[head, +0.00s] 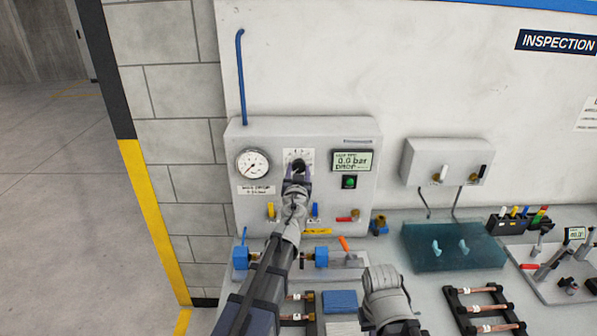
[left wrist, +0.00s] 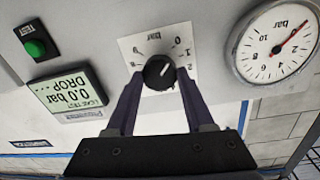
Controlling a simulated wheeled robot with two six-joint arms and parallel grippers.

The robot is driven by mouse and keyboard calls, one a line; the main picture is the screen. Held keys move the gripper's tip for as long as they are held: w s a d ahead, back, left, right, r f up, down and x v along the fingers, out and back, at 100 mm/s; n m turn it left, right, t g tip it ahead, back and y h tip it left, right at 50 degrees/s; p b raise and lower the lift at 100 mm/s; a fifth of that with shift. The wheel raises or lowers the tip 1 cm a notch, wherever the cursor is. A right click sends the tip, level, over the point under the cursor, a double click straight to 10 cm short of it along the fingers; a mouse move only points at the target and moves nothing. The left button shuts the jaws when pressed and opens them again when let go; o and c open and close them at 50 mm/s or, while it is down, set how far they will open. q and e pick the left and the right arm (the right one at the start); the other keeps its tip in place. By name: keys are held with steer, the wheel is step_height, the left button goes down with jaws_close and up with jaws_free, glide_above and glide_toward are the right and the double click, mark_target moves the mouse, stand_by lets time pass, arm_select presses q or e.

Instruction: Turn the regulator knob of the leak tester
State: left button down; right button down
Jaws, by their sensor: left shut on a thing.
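The leak tester (head: 360,210) is a light grey box against the wall. Its black regulator knob (head: 298,166) sits on a white scale plate, and it also shows in the left wrist view (left wrist: 159,72) with a white pointer line. My left gripper (head: 297,172) has its two dark fingers on either side of the knob, shut on it. The pressure gauge (head: 252,164) is left of the knob. The display (head: 352,160) reads 0.0 bar and DROP, above a green button (head: 349,182). The display is upside down in the left wrist view (left wrist: 67,97).
Yellow, blue and red valve levers line the tester's lower front. Below is a fixture with blue clamps (head: 321,257). A teal tray (head: 420,257) and copper tube rack (head: 487,307) are right. Part of my right arm (head: 384,290) shows at the bottom.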

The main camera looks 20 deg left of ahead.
stand_by(0.3)
arm_select(q)
steer(key=shift+c, duration=1.4)
jaws_free()
steer(key=v, duration=0.8)
